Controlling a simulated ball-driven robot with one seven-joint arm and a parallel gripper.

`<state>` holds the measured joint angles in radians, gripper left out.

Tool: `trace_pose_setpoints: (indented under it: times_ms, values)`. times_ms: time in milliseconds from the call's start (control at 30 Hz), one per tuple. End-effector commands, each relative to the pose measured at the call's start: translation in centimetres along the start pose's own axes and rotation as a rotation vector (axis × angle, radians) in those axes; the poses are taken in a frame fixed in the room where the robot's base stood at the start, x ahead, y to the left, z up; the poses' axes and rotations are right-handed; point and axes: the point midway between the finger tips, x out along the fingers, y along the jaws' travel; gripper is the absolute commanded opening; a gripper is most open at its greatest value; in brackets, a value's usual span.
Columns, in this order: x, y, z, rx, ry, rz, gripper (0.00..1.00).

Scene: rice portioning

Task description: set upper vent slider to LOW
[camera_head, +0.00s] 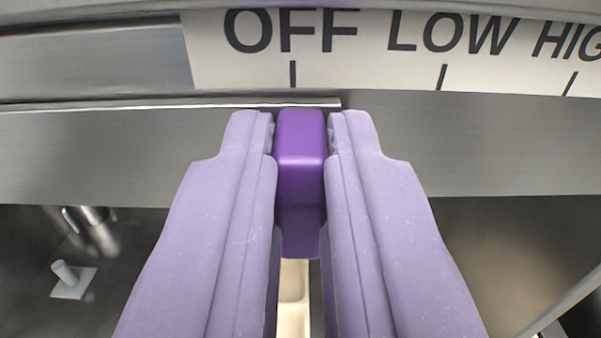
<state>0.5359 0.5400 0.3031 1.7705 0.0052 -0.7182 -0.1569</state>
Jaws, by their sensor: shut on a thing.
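The purple slider knob (300,165) sits on a grey metal panel in the middle of the view. My gripper (301,135) has its two pale purple fingers shut on the knob, one at each side. A white label strip (360,75) above it reads OFF, LOW and a word cut off at the right edge that starts with HIG. The knob stands below the OFF tick, slightly to its right. The LOW tick (442,77) is further right.
A thin metal edge (150,105) runs along the panel from the left and ends just right of the knob. A small white peg on a square plate (70,280) shows at the lower left. The panel right of the knob looks clear.

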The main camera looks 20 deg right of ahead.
Motion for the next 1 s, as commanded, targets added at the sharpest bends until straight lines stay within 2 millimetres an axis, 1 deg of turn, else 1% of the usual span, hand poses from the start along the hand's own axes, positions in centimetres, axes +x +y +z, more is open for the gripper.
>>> trace_pose_setpoints:
  times_ms: [33,100,233,300,533,567,600,667,933,1000]
  values:
    - [0.1,1.1,0.1,-0.001,0.005,0.005,0.00]
    - [0.1,2.4,0.2,-0.001,0.007,0.006,0.00]
    - [0.0,4.0,0.0,-0.001,0.006,0.005,0.00]
    - [0.0,4.2,-0.1,-0.002,0.005,0.005,0.00]
    - [0.0,4.2,-0.2,-0.002,0.005,0.003,0.00]
    - [0.0,4.2,-0.2,-0.002,0.005,0.003,0.17]
    - [0.0,4.2,-0.2,-0.002,0.005,0.003,0.26]
    - [0.0,4.2,-0.2,-0.002,0.004,0.003,0.40]
    - [0.0,4.1,-0.1,-0.001,0.002,0.003,0.40]
    - [-0.4,4.1,-0.1,-0.002,0.002,0.003,0.40]
